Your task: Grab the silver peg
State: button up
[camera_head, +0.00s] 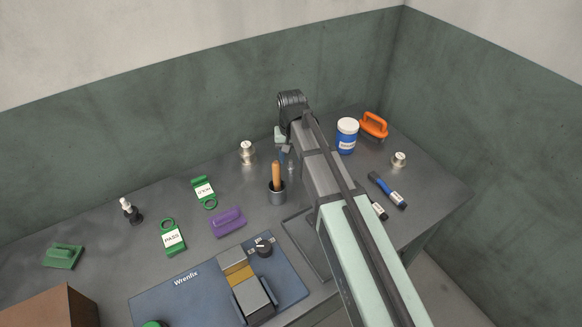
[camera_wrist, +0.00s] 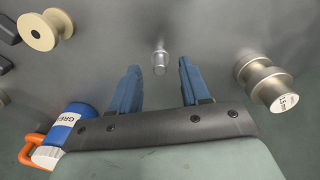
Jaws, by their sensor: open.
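The silver peg (camera_wrist: 159,60) is a small metal pin with a wider collar, and shows in the wrist view between and just beyond my fingertips. In the head view, a small silvery shape that appears to be the peg (camera_head: 291,166) stands on the bench just right of the wooden-handled tool. My gripper (camera_wrist: 158,67) is open, with its two blue fingers on either side of the peg's line and nothing between them. In the head view my gripper (camera_head: 285,151) is partly hidden by my arm. I cannot tell its exact height above the peg.
A stepped silver weight (camera_wrist: 265,80) is right of my fingers, and a blue-and-white jar (camera_wrist: 70,128) is left. A tan spool (camera_wrist: 45,30) lies farther off. A cup with a wooden handle (camera_head: 277,190) stands close by. The bench immediately around the peg is clear.

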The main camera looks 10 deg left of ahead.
aim_at(291, 161)
jog(key=shift+f, duration=2.3)
jog(key=shift+c, duration=0.2)
grip_shut()
